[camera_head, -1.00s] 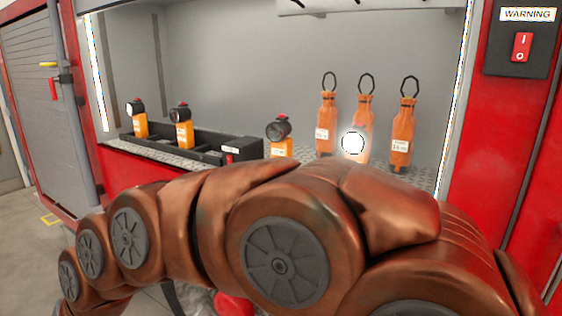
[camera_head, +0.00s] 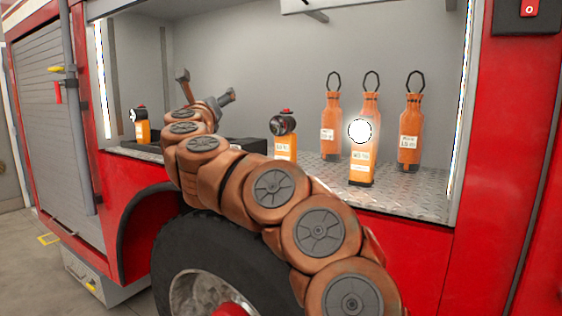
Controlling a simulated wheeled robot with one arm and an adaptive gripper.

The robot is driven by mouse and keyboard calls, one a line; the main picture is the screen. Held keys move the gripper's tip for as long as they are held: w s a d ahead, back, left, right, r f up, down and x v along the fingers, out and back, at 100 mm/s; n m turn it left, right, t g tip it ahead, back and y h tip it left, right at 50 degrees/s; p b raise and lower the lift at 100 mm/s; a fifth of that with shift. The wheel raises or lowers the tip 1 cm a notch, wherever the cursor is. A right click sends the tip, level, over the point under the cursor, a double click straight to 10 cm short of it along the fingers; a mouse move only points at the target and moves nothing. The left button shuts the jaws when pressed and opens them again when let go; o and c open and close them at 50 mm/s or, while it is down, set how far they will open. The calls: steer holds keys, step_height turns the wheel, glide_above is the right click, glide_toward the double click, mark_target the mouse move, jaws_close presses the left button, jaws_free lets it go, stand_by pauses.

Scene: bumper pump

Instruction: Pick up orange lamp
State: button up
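Several orange lamps stand in the open truck compartment. One lamp (camera_head: 142,131) is at the left, by the black charging tray (camera_head: 243,146). A second lamp (camera_head: 285,148), with a dark head and red top, stands near the middle on the metal floor. A third lamp (camera_head: 361,168), with its light glowing white, stands at the front right, before an orange bottle. My gripper (camera_head: 206,84) is open and empty, with its fingers apart, raised above the tray between the left and middle lamps. My arm hides much of the tray and anything directly behind it.
Three orange bottles with black loops, such as the right one (camera_head: 410,134), stand behind and beside the lit lamp. A shelf edge (camera_head: 300,8) hangs above. The compartment's right frame (camera_head: 468,100) and the truck wheel (camera_head: 205,280) border the space.

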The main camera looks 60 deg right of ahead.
mark_target(282, 139)
steer(key=s+d+f+m+g, duration=0.3)
steer(key=d+f, duration=0.1)
steer(key=s+d+f+m+g+b, duration=0.1)
steer(key=s+d+f+m+g, duration=0.2)
steer(key=d, duration=0.1)
steer(key=s+d+f+m+g, duration=0.3)
steer(key=d+f, duration=0.1)
steer(key=shift+s+f+m+g+b, duration=0.15)
steer(key=shift+f+m+g+b, duration=0.15)
steer(key=shift+m+g+b, duration=0.1)
steer(key=shift+d, duration=0.25)
steer(key=shift+d+r+p, duration=0.1)
steer(key=shift+d+p, duration=0.55)
steer(key=shift+d, duration=0.7)
steer(key=shift+w+d+p, duration=0.2)
steer(key=shift+d+p, duration=0.2)
steer(key=shift+d, duration=0.7)
steer(key=shift+w+d+p, duration=0.15)
steer(key=shift+d+p, duration=0.25)
steer(key=shift+d, duration=0.65)
steer(key=c, duration=1.7)
jaws_close()
